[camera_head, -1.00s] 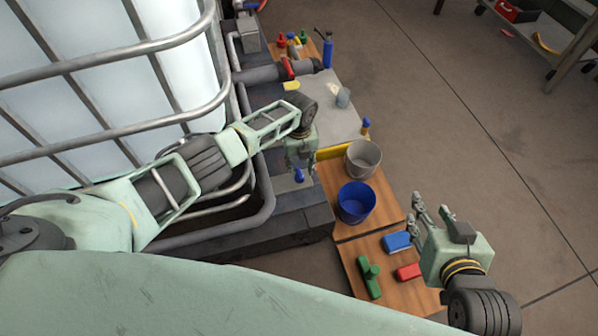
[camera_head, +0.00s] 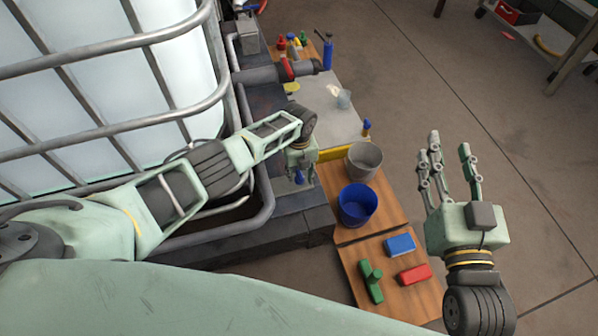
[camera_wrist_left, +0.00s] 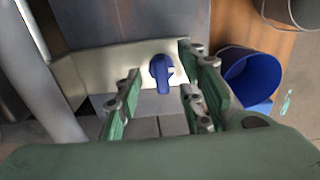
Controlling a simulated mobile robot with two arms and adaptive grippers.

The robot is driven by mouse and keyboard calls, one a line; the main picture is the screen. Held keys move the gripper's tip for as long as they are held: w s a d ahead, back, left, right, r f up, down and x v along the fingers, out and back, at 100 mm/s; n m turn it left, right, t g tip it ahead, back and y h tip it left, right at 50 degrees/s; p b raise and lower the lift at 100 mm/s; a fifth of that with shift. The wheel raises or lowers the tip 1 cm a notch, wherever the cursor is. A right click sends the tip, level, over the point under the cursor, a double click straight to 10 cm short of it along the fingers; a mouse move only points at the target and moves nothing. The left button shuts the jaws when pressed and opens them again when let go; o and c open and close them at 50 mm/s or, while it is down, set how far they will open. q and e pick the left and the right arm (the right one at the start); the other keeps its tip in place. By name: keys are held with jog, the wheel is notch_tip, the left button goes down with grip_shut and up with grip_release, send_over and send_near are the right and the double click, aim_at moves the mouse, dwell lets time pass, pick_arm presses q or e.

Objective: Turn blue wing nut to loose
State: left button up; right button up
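My right gripper (camera_head: 453,172) is open and empty, above the floor at the right.
A blue bucket (camera_head: 357,204) and a grey bucket (camera_head: 363,161) stand on wooden boards right of the left gripper. Blue (camera_head: 400,244), red (camera_head: 415,274) and green (camera_head: 371,281) blocks lie in front. A caged white tank (camera_head: 95,95) fills the left. Open floor lies right.

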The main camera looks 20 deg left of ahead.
pick_arm(q)
grip_shut()
dwell(0.5)
